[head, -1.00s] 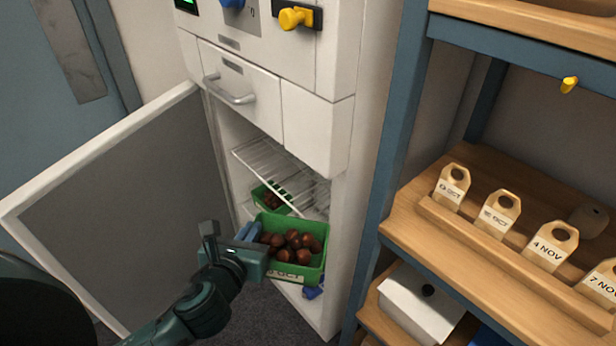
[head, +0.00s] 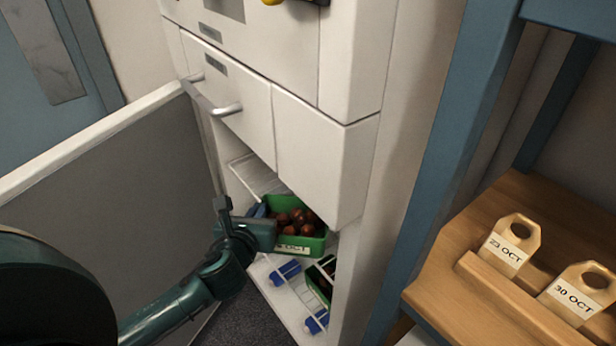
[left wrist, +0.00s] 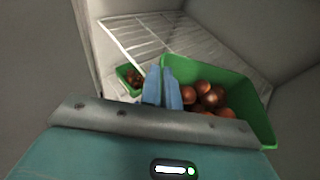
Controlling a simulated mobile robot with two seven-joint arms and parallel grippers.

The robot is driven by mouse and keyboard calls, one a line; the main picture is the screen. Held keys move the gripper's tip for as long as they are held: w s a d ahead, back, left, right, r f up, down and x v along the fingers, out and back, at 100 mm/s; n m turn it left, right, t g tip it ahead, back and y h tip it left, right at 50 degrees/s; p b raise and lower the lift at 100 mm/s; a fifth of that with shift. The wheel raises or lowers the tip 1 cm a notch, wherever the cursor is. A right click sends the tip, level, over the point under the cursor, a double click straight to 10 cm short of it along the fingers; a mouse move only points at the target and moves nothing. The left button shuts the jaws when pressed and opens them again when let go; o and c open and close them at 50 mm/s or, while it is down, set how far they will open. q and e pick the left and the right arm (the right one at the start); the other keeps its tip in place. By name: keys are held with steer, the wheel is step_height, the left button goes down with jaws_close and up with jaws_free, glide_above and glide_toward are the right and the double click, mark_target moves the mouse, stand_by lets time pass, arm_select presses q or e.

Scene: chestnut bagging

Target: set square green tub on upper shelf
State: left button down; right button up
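A squarish green tub (head: 314,244) full of chestnuts, with a white date label on its front, hangs in my left gripper (head: 262,212) at the cabinet opening. It also shows in the left wrist view (left wrist: 262,122). The blue fingers (left wrist: 162,86) pinch the tub's wall at its rim, and the tub looks about level. The white wire upper shelf (head: 254,176) is inside the cabinet, and it spreads behind the tub in the left wrist view (left wrist: 170,38). I cannot tell whether the tub touches it. My right gripper is not in view.
A second green tub (head: 318,288) stands lower in the cabinet, partly hidden; blue-and-white items (head: 286,271) lie near it. The open cabinet door (head: 110,190) stands left of my arm. A wooden shelf (head: 440,270) with dated tags is to the right.

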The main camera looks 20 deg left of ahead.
arm_select(q)
steer(key=shift+w+r+b+x, duration=0.1)
steer(key=shift+r+b+x, duration=0.2)
steer(key=shift+x, duration=2.6)
steer(key=shift+w+r+b+x, duration=0.15)
steer(key=shift+b+x, duration=0.25)
steer(key=shift+x, duration=2.5)
steer(key=shift+r+b+x, duration=0.3)
steer(key=shift+b+x, duration=0.05)
steer(key=shift+x, duration=2.6)
steer(key=c, duration=1.6)
jaws_free()
steer(key=shift+c, duration=0.2)
